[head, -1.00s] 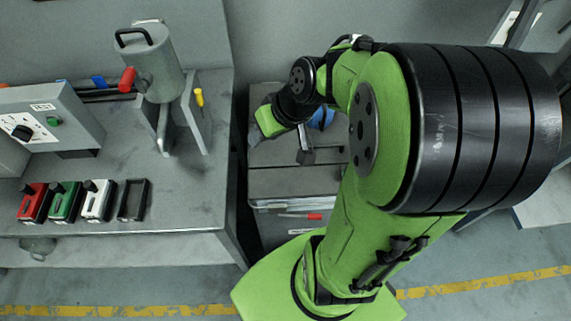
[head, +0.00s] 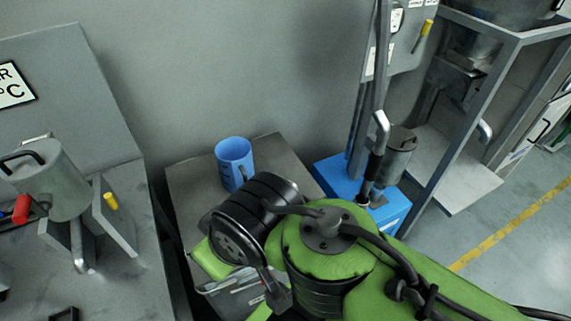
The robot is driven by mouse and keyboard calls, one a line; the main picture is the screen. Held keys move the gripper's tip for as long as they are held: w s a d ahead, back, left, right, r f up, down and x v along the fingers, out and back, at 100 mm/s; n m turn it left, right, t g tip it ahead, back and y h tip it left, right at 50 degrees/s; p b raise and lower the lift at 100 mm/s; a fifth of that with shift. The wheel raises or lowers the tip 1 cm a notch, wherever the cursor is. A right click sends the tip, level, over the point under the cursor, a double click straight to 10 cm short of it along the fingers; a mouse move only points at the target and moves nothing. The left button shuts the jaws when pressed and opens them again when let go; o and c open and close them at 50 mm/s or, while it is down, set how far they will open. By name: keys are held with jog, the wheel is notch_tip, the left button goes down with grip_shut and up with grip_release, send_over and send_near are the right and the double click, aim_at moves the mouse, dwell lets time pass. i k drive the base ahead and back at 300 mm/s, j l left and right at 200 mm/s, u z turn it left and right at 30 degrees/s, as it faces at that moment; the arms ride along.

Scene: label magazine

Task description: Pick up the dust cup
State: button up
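A blue cup (head: 235,163) with a side handle stands upright on the grey top of a low cabinet (head: 190,183), near its back left. It is the only cup I see, and I cannot read any marking on it. My arm's black and green links pass in front of the cabinet, just below and right of the cup in the picture. The lower part of the cup is close to the black link in view, but I see no contact.
A bench (head: 119,249) at the left carries a grey canister (head: 55,180) on a stand. A blue box (head: 340,177) with a grey cylinder and pole stands right of the cabinet. A metal frame (head: 477,120) rises at the right. The cabinet top right of the cup is bare.

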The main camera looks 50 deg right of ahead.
aim_at(377, 191)
jog(key=z, duration=2.7)
jog(key=k+l+u, duration=0.1)
jog(key=l+u, duration=0.25)
jog(key=l, duration=0.35)
jog(key=i+l+u, duration=0.25)
jog(key=u, duration=0.35)
jog(key=i+l+u, duration=0.1)
jog(key=l+u, duration=0.45)
jog(key=i+l+u, duration=0.1)
jog(key=l+u, duration=0.2)
jog(key=u, duration=0.3)
jog(key=l+u, duration=0.45)
jog(key=u, duration=0.15)
jog(key=k+l+u, duration=0.15)
jog(key=l+u, duration=0.25)
jog(key=u, duration=0.15)
jog(key=k+l+u, duration=0.2)
jog(key=l+u, duration=0.15)
jog(key=u, duration=0.25)
jog(key=k+l+u, duration=0.25)
jog(key=u, duration=0.35)
jog(key=k+l+u, duration=0.15)
jog(key=k+u, duration=0.15)
jog(key=u, duration=0.25)
